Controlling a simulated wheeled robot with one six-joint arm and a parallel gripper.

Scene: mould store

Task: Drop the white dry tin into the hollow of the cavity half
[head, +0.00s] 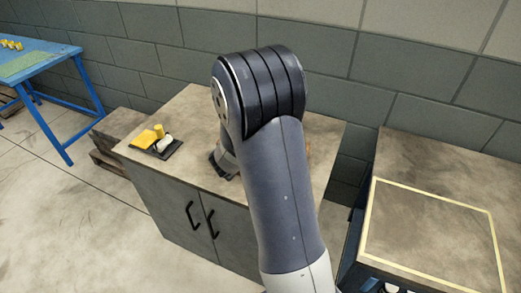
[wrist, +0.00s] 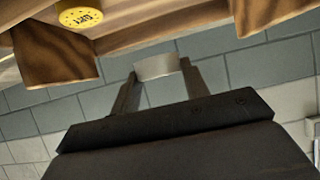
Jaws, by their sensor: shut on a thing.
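In the wrist view my gripper (wrist: 155,72) is shut on a white tin (wrist: 156,66), held across between the two fingertips. No marking on this tin can be read. Brown wooden pieces (wrist: 165,22) fill the top of the wrist view, with dark blocks at left and right; I cannot tell which of them is the cavity half, and its hollow is not clear. In the head view my arm hides the gripper and the held tin.
In the head view a dark tray (head: 157,151) with yellow and white items lies at the left of the cabinet top (head: 190,110). A blue table (head: 60,62) stands far left. At right a bench top has a pale outlined square (head: 430,235) that is clear.

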